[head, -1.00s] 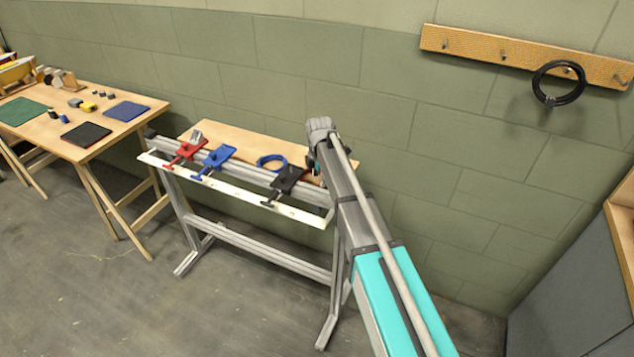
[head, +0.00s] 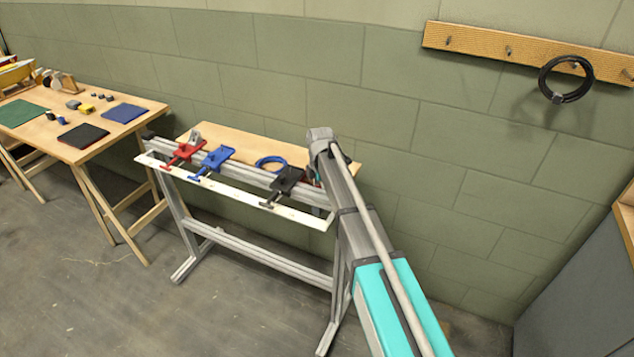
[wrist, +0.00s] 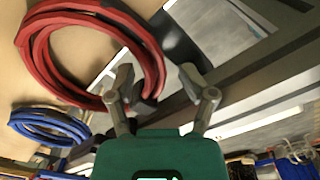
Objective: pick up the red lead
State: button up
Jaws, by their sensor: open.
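The red lead (wrist: 148,50) is a thick coil on a pale wooden surface in the upper left of the wrist view. My gripper (wrist: 157,77) is open, its two fingers spread. The left finger overlaps the lower right part of the coil in the picture; I cannot tell whether it touches. Nothing is clearly held between the fingers. In the head view my arm (head: 372,240) reaches to the right end of the bench board (head: 232,141), and the gripper and most of the red lead are hidden behind it.
A blue coil (head: 259,164) lies left of my arm and also shows in the wrist view (wrist: 20,122). Red (head: 183,152), blue (head: 213,158) and black (head: 288,182) clamps sit along the metal frame. A black coil (head: 546,80) hangs on the wall rack. A table (head: 75,150) stands left.

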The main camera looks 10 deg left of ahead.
grip_shut()
dwell(0.3)
jog(key=shift+r, duration=0.1)
